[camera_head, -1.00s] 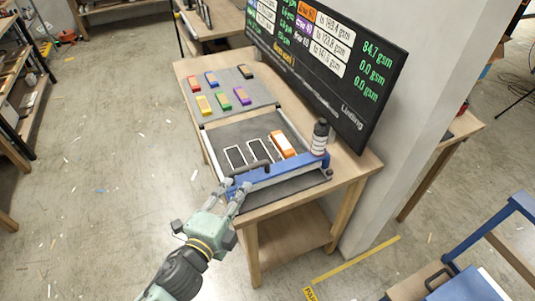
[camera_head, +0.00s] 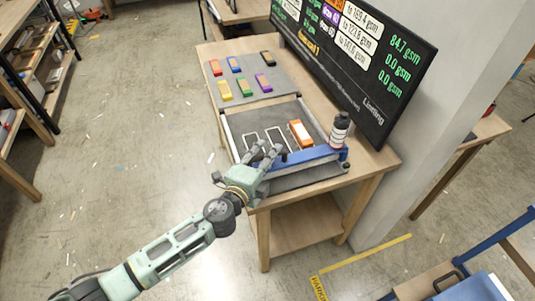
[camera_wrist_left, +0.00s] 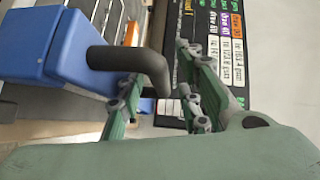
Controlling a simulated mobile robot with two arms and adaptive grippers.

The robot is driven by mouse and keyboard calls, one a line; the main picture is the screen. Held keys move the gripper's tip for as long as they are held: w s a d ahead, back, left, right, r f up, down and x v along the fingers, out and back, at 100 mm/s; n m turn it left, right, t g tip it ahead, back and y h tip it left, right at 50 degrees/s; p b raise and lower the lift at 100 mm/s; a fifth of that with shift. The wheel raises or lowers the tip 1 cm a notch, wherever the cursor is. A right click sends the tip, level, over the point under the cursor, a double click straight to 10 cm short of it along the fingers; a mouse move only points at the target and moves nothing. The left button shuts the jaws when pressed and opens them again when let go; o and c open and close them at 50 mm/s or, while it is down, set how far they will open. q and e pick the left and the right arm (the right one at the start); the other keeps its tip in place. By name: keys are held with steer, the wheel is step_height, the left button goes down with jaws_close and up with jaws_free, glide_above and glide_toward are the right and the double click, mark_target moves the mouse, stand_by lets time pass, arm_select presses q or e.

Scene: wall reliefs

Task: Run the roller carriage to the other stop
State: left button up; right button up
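The roller carriage (camera_head: 315,154) is a blue beam lying across the near part of a grey framed bed (camera_head: 255,121) on the wooden table. It also shows in the left wrist view (camera_wrist_left: 45,45). Its dark bent handle (camera_wrist_left: 130,60) sticks out from the blue end block. My left gripper (camera_head: 274,152) is at the carriage's left part, beside the handle. In the left wrist view, the fingers (camera_wrist_left: 160,100) are apart, with the handle's bent end between them and a gap to the right finger. The gripper hides part of the handle in the head view. My right gripper is out of view.
An orange-and-white block (camera_head: 300,133) and white outlines lie on the bed behind the beam. Several coloured blocks sit on a grey mat (camera_head: 248,93) farther back. A large screen (camera_head: 350,62) borders the table's right side.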

arm_select(q)
steer(key=shift+w+d, duration=0.1)
steer(key=shift+w, duration=0.05)
jaws_close()
stand_by(0.6)
